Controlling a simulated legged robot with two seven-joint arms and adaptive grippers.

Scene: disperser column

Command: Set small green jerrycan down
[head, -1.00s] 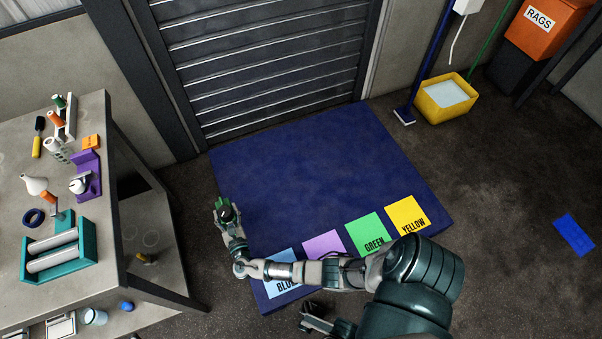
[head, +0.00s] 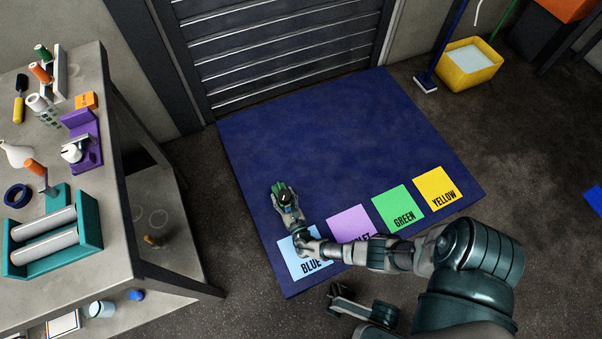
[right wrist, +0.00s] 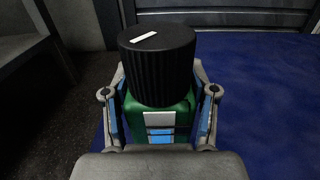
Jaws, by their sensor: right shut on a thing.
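The small green jerrycan (head: 281,187) is in my right gripper (head: 286,202), over the left part of the blue mat (head: 330,125) in the head view. In the right wrist view the jerrycan (right wrist: 157,118) shows a green body, a ribbed black cap and a small label, with the fingers of my right gripper (right wrist: 160,112) pressed on both sides. I cannot tell whether its base touches the mat. My left gripper (head: 338,296) is low in the head view, away from the jerrycan; its fingers are too small to read.
Blue (head: 304,262), violet (head: 350,224), green (head: 398,208) and yellow (head: 438,188) labelled squares line the mat's near edge. A cluttered workbench (head: 100,190) stands at left. A yellow bucket (head: 468,72) is at back right. The mat's middle is clear.

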